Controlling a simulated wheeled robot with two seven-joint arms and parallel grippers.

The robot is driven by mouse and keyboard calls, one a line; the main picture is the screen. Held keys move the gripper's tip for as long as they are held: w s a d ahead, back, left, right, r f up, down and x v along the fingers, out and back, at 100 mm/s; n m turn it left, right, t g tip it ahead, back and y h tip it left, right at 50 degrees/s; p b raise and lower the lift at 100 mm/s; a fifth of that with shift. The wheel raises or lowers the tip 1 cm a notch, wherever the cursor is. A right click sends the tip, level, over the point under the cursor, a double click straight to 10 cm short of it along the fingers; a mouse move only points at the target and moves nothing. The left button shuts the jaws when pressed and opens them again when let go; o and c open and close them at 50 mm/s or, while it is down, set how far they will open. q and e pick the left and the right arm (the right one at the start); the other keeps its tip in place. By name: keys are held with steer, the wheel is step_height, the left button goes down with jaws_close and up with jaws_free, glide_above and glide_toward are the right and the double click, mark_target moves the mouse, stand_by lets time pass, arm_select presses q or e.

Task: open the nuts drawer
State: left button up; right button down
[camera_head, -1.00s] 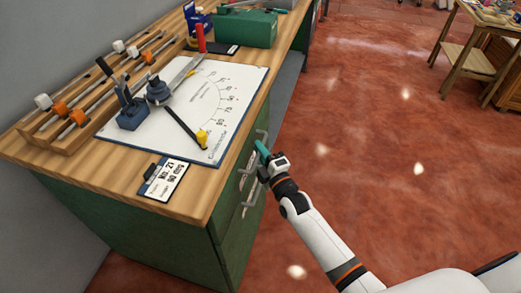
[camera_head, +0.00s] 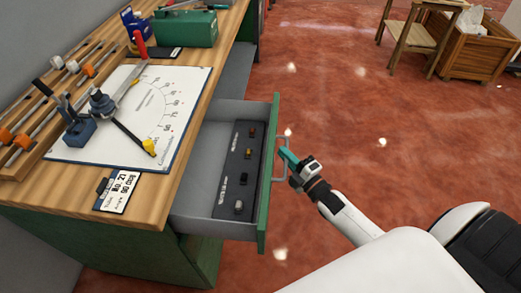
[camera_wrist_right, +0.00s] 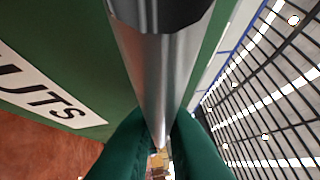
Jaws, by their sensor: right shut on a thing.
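The nuts drawer (camera_head: 189,215) stands pulled well out of the green workbench, with its grey inside and a dark strip (camera_head: 235,178) holding several small nuts in view. Its green front (camera_head: 267,190) carries a metal bar handle (camera_head: 280,158). My right gripper (camera_head: 286,158) is shut on that handle. In the right wrist view the two green fingers (camera_wrist_right: 160,145) close around the handle bar (camera_wrist_right: 165,70), beside a white label (camera_wrist_right: 45,95) ending in "UTS". My left gripper is not in view.
On the wooden bench top (camera_head: 165,188) lie a white dial sheet (camera_head: 180,95), a bending tool (camera_head: 103,103), a card (camera_head: 118,192), a rack of rods (camera_head: 50,95) and a green toolbox (camera_head: 186,28). Red floor is clear right of the drawer. A wooden crate (camera_head: 465,55) stands far right.

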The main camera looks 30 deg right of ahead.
steer(key=s+d, duration=0.6)
steer(key=d, duration=0.4)
steer(key=s+d, duration=0.7)
steer(key=d, duration=0.3)
steer(key=shift+s+b, duration=0.25)
steer(key=shift+b, duration=0.1)
steer(key=c, duration=1.5)
jaws_free()
steer(key=b+v, duration=0.1)
steer(key=v, duration=1.1)
steer(key=shift+b, duration=0.4)
